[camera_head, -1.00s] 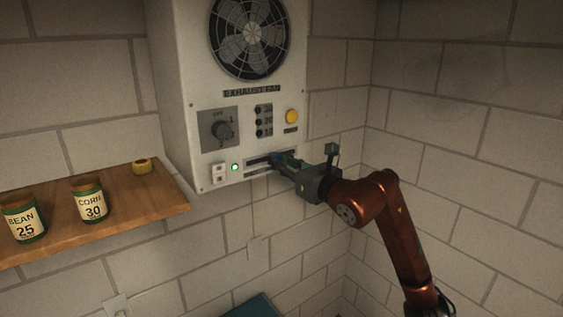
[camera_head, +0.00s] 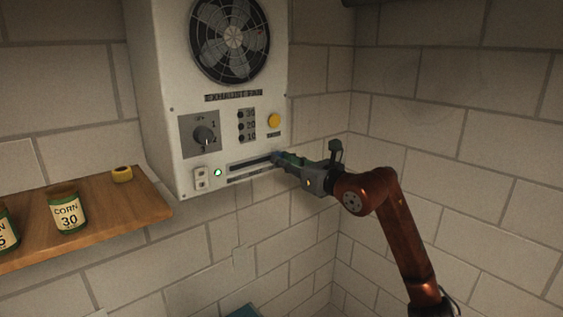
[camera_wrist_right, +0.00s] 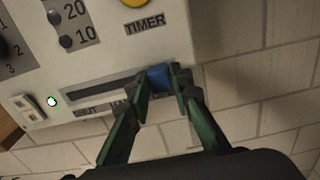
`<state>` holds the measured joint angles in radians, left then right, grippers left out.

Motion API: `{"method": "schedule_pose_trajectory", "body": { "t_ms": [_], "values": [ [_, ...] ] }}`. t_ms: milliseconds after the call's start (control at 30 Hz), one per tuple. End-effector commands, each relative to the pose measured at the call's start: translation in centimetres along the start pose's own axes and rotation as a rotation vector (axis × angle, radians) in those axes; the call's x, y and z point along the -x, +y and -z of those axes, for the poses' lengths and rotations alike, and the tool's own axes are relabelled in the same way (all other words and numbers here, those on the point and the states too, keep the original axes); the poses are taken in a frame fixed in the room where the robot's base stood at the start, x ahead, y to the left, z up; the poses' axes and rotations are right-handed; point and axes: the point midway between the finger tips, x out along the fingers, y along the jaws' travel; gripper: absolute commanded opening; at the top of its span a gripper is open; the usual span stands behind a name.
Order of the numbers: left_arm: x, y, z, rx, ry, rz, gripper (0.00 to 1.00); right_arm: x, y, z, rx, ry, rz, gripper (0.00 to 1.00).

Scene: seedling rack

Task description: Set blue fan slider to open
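The blue fan slider (camera_wrist_right: 159,77) is at the right part of its dark horizontal slot (camera_wrist_right: 100,91), low on the white fan panel (camera_head: 165,95). In the head view the slider (camera_head: 276,157) is small and partly covered by my fingers. My right gripper (camera_wrist_right: 163,82) has its green fingers on both sides of the slider and appears closed on it. It reaches in from the right in the head view (camera_head: 284,160). The lettering under the slot is partly hidden by a finger. My left gripper is not in view.
A green light (camera_head: 218,172), a rotary dial (camera_head: 204,136), timer buttons (camera_head: 240,126) and a yellow button (camera_head: 274,121) are on the panel. Bare block wall lies right.

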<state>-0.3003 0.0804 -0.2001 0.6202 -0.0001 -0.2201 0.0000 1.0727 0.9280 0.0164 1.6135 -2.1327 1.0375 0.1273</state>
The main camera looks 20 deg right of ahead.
Motion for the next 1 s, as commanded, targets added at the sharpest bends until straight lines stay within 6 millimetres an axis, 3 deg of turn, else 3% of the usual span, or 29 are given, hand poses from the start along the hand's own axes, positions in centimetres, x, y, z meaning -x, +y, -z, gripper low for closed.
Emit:
{"method": "schedule_pose_trajectory", "body": {
  "t_ms": [233,567,733,1000],
  "values": [
    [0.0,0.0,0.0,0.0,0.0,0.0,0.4,0.0,-0.2,-0.1,0.0,-0.002,0.004,0.36],
    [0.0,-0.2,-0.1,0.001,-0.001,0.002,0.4,0.3,-0.1,-0.1,0.0,-0.001,0.001,0.36],
    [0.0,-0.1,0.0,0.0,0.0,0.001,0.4,2.5,-0.2,0.0,0.003,-0.001,0.004,0.36],
    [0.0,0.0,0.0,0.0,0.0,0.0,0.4,8.2,-0.2,0.0,0.002,-0.001,0.005,0.36]
  ]
}}
